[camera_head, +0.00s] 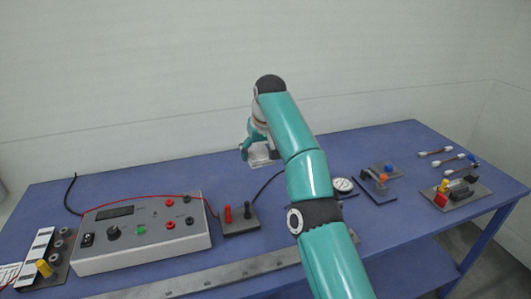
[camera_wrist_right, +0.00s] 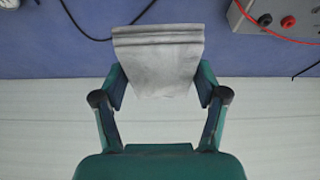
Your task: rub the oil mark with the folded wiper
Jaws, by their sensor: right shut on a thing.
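The folded wiper (camera_wrist_right: 158,50) is a pale grey folded cloth, with its fold lines along one edge in the right wrist view. My right gripper (camera_wrist_right: 160,88) is shut on it, one finger at each side. In the head view the right gripper (camera_head: 256,151) is small and partly hidden by my own arm, over the back middle of the table, and the wiper (camera_head: 262,160) shows pale below it. I cannot tell whether the wiper touches the table. I cannot make out the oil mark in either view. My left gripper is not in view.
On the blue table (camera_head: 140,172), a grey meter box (camera_head: 145,240) and a block with red and black terminals (camera_head: 240,220) stand left of my arm. A dial gauge (camera_head: 343,185) and small fixtures (camera_head: 460,192) lie right. A long steel bar (camera_head: 215,277) lies in front.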

